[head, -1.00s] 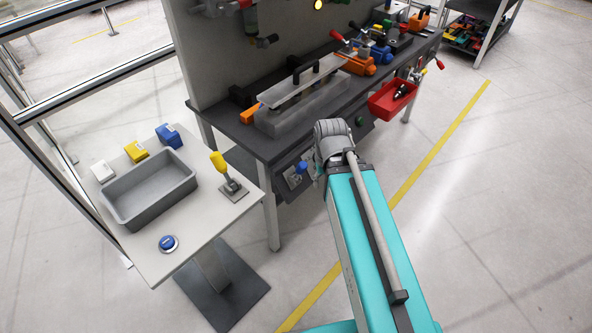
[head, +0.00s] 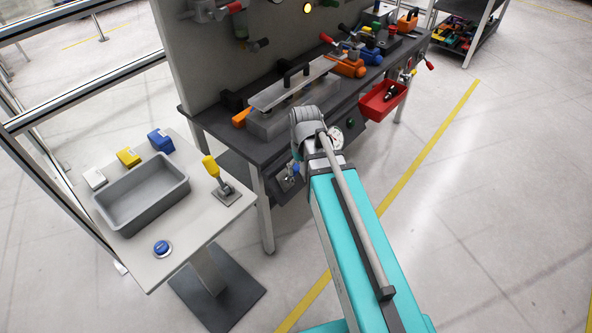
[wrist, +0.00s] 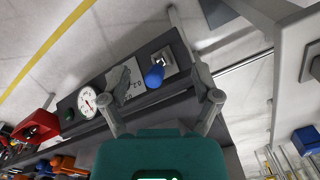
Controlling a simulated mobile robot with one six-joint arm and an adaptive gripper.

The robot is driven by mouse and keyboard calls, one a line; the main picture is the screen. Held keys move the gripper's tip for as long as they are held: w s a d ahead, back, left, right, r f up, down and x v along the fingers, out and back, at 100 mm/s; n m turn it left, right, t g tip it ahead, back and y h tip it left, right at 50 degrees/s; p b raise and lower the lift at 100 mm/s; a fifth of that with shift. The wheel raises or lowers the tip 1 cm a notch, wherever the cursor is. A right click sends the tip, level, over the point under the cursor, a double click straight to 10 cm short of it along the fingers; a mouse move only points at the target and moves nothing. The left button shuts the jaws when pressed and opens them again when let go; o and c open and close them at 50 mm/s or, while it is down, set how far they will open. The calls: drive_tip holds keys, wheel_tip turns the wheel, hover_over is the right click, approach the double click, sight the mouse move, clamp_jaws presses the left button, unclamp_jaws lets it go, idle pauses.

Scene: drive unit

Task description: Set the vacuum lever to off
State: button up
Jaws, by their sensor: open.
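A lever with a blue knob (wrist: 153,76) sits on the dark panel under the bench's front edge, beside a light label plate (wrist: 126,77) and a white round gauge (wrist: 87,98). In the head view the blue knob (head: 295,168) shows just left of my arm's wrist, and the gauge (head: 337,137) to its right. My gripper (wrist: 162,98) is open and empty, its fingers spread on either side of the blue knob in the picture. I cannot tell how far the knob is from the fingertips. In the head view my arm hides the fingers.
The bench (head: 230,140) carries a grey clear-sided fixture (head: 285,115) and clamps. A red bin (head: 383,100) hangs at its front. A side table (head: 185,235) at left holds a grey tray (head: 142,192), a yellow-handled lever (head: 213,170) and a blue button (head: 161,248). Floor at right is clear.

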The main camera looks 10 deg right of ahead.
sight(293, 177)
drive_tip(key=w+d+r+n, duration=0.1)
drive_tip(key=w+n, duration=0.1)
drive_tip(key=w, duration=0.8)
drive_tip(key=shift+w+d+y+p, duration=0.15)
drive_tip(key=shift+w+y+p, duration=0.25)
drive_tip(key=shift+f, duration=0.15)
drive_tip(key=f+b, duration=0.4)
drive_tip(key=a+f+b, duration=0.1)
drive_tip(key=f+b, duration=0.8)
drive_tip(key=shift+s+a+f+b, duration=0.2)
drive_tip(key=shift+s+b, duration=0.05)
drive_tip(key=shift+b, duration=0.15)
clamp_jaws()
drive_tip(key=shift+d, duration=0.15)
idle(0.4)
